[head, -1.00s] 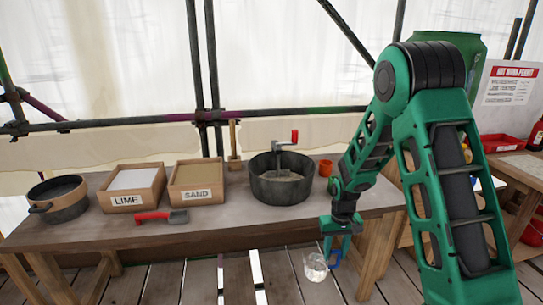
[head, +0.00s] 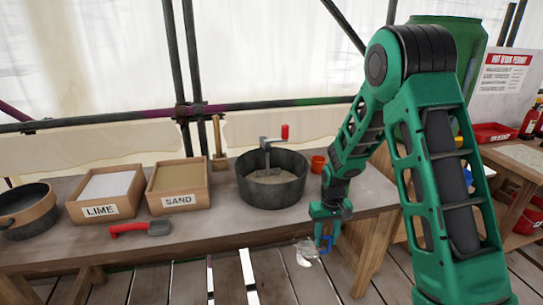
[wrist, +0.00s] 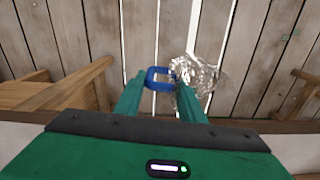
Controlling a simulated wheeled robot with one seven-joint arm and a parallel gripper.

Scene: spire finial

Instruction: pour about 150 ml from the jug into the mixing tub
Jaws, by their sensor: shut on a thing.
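The mixing tub (head: 272,192) is a dark round tub on the table, with pale material inside and a red-handled crank on top. My gripper (head: 325,232) is shut on the blue handle of the jug (head: 306,253), a clear glassy vessel. I hold it over the floor in front of the table's front edge, below the tabletop and to the lower right of the tub. In the wrist view my gripper (wrist: 160,88) has the blue handle between its fingers, and the jug (wrist: 203,72) shows beyond it over floorboards. Its fill level cannot be told.
An orange cup (head: 318,164) stands right of the tub. The lime box (head: 106,193), sand box (head: 178,186), red-handled trowel (head: 140,229) and a dark round sieve or pan (head: 28,210) stand to the left. The table (head: 215,225) is bare at its front middle.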

